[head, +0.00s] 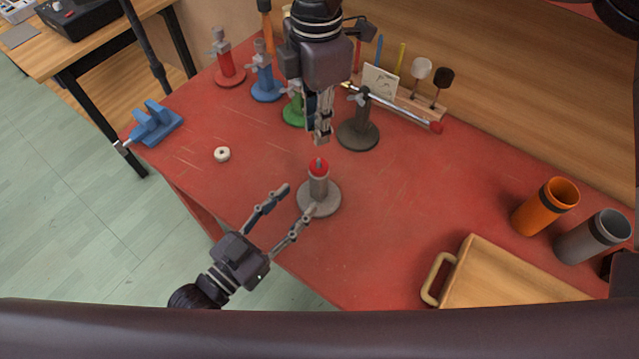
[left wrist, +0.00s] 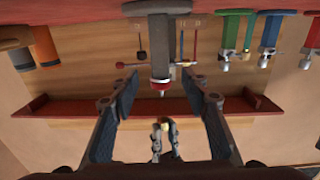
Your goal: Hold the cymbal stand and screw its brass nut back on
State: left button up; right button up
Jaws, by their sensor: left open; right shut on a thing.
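The cymbal stand (head: 319,187) is a short grey post with a red top on a round grey base, upright on the red table. It also shows in the left wrist view (left wrist: 158,45), hanging upside down in the picture. My left gripper (head: 299,199) is open, its fingers pointing at the post from the lower left, not closed on it. My right gripper (head: 322,139) points down just above the stand's top, apart from it. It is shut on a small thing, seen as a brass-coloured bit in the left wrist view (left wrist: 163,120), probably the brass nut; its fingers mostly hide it.
A dark stand (head: 360,135), red stand (head: 228,72), blue stand (head: 265,84) and green stand (head: 294,113) stand behind. A white ring (head: 222,154) and blue clamp (head: 154,125) lie left. An orange cup (head: 545,207), grey cup (head: 592,238) and wooden tray (head: 436,279) are right.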

aim_at(314, 182)
pick_arm(q)
jog(key=x, duration=0.8)
jog(key=shift+w+d, duration=0.2)
jog(key=shift+w, duration=0.05)
grip_shut()
